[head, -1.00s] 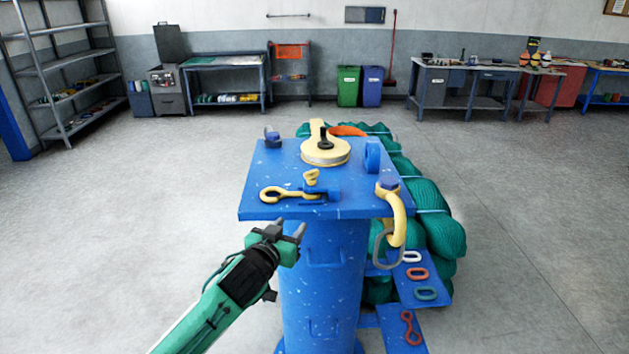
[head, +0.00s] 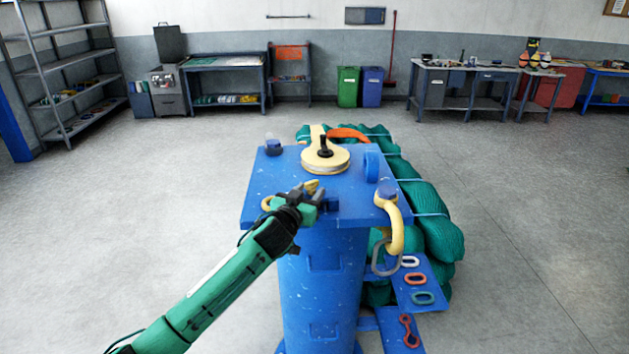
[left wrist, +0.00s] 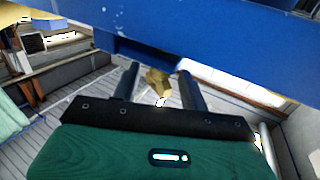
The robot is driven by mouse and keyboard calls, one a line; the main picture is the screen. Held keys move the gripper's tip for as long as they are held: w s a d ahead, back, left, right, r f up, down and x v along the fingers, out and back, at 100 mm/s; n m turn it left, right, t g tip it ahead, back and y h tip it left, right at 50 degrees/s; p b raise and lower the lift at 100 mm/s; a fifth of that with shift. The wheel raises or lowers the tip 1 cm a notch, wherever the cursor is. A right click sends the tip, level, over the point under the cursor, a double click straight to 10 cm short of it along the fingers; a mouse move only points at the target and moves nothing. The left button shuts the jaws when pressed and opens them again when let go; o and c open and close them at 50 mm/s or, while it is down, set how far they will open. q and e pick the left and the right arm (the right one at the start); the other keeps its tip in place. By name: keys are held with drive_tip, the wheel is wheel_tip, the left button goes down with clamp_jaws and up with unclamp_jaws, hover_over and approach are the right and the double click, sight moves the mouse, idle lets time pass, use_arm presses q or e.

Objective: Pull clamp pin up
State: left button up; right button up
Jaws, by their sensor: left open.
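The yellow clamp pin (head: 312,185) stands at the front part of the blue table top (head: 262,180). My left gripper (head: 314,192) is open, with its fingers at the pin and hiding its lower part and most of the clamp. In the left wrist view the yellow pin (left wrist: 157,82) shows between the two dark fingers (left wrist: 158,74), with visible gaps on both sides. Only the yellow eye of the clamp (head: 267,202) shows left of the gripper. My right gripper is not in view.
A yellow round sheave with a black post (head: 325,158) sits behind the pin. A yellow hook (head: 394,222) hangs at the right corner, holding a grey link (head: 384,262). Green net bundles (head: 428,205) lie behind and right. Floor at the left is clear.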

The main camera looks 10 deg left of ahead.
sight(315, 185)
use_arm(q)
drive_tip(key=shift+w+d+p, duration=0.2)
drive_tip(key=shift+w+p, duration=0.1)
drive_tip(key=shift+w, duration=0.7)
drive_tip(key=shift+w+d+p, duration=0.15)
drive_tip(key=shift+w+p, duration=0.1)
drive_tip(key=shift+w, duration=0.7)
drive_tip(key=shift+c, duration=0.4)
